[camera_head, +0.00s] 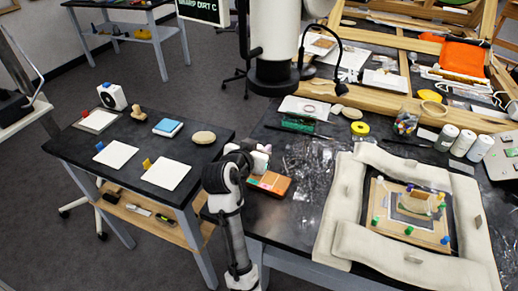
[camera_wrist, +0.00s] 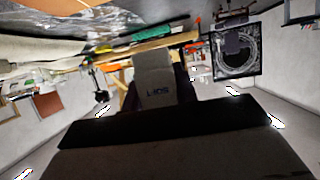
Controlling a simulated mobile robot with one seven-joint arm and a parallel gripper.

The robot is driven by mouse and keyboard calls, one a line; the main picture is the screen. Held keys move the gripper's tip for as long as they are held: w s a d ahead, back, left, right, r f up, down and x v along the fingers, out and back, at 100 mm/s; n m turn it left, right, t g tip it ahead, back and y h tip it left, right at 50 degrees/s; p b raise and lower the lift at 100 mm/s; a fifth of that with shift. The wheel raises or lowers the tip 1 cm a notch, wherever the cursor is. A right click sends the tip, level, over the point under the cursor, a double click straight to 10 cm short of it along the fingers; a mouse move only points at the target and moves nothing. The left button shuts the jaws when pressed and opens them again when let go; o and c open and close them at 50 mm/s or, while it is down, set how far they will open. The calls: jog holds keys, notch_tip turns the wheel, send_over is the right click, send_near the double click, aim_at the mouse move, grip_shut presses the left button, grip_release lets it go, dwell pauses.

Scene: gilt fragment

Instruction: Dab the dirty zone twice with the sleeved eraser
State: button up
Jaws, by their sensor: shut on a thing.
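My gripper (camera_head: 252,156) is at the left edge of the right-hand table, above an orange and dark box (camera_head: 269,184). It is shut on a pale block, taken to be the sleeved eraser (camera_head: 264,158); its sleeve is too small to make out. In the wrist view a pale grey block with dark lettering (camera_wrist: 155,80) stands in front of a broad dark bar. The gilt fragment (camera_head: 416,203) lies on a wooden board (camera_head: 381,222) with coloured pegs, well to the right of my gripper. The dirty zone cannot be told apart at this size.
Thick cream padding (camera_head: 335,215) rings the board. White bottles (camera_head: 463,143), a yellow-lidded jar (camera_head: 359,131) and a green box (camera_head: 298,123) stand behind. Crumpled clear film (camera_head: 310,165) lies between gripper and padding. The left table (camera_head: 130,140) holds white pads, a blue-white block and a beige oval.

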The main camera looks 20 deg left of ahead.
jog(key=shift+r, duration=0.15)
jog(key=shift+f+b, duration=2.15)
jog(key=shift+f, duration=0.7)
jog(key=shift+f+b, duration=0.35)
jog(key=shift+f, duration=0.35)
notch_tip(320, 180, up, 7)
jog(key=p, duration=0.6)
jog(key=shift+r, duration=0.15)
dwell(0.4)
